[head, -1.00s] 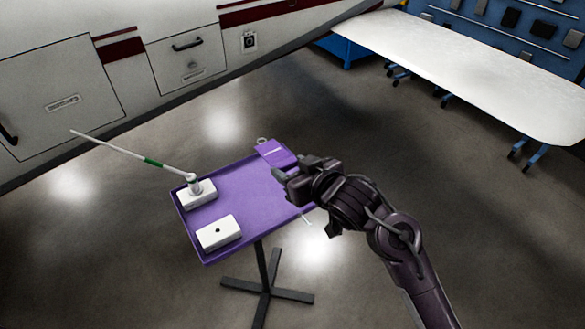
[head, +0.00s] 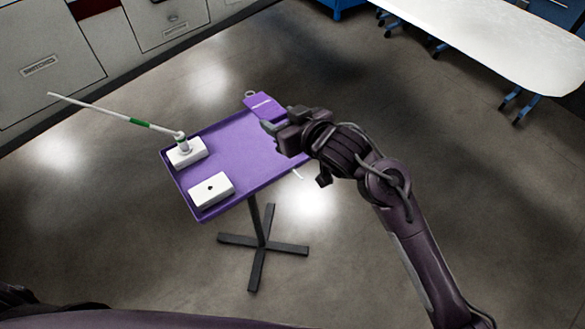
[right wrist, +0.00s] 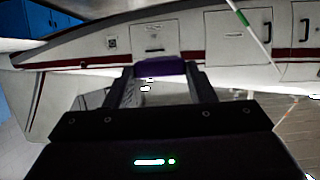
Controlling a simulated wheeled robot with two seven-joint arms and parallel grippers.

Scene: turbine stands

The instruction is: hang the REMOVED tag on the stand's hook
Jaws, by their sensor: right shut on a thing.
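The purple tag (head: 265,106) has faint white lettering and a small ring (head: 250,94) at its far end. My right gripper (head: 268,130) is shut on the tag's near end, and the tag appears over the far right corner of the stand's purple tray (head: 240,152). In the right wrist view the tag (right wrist: 160,67) shows as a purple strip between the fingertips. A small pale piece (head: 297,173) sticks out below the tray's right edge; I cannot tell if it is the hook. My left gripper is out of view.
A white block (head: 187,153) with a long white rod banded green (head: 139,122) stands on the tray's left part. A second white block (head: 211,190) with a dark hole is nearer. The stand has a cross-shaped foot (head: 262,243). A white table (head: 485,45) is at upper right; the floor between is clear.

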